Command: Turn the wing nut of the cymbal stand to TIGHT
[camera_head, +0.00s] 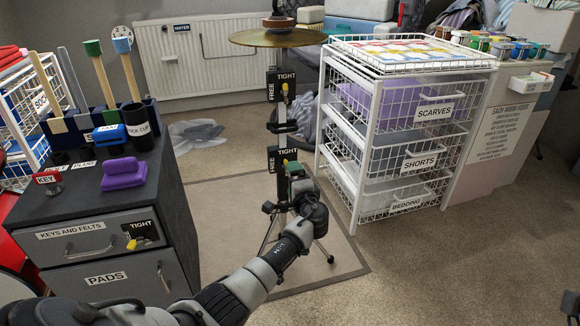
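The cymbal stand (275,128) stands upright in the middle, with a brass cymbal (278,38) on top. It carries an upper black plate (281,84) and a lower black plate (281,158), both marked FREE on the left and TIGHT on top. A small yellow lever shows on the upper plate (285,91). A bit of yellow shows on the lower plate, mostly hidden behind my gripper. My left gripper (296,172) is right in front of the lower plate; its fingers and any contact are unclear. A dark part at the lower right edge may be my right gripper (570,304).
A dark drawer unit (165,190) stands left with its own TIGHT plate and yellow lever (132,244). A white wire basket rack (345,125) stands right of the stand. Grey cloth or plastic (196,135) lies behind. Floor at front right is clear.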

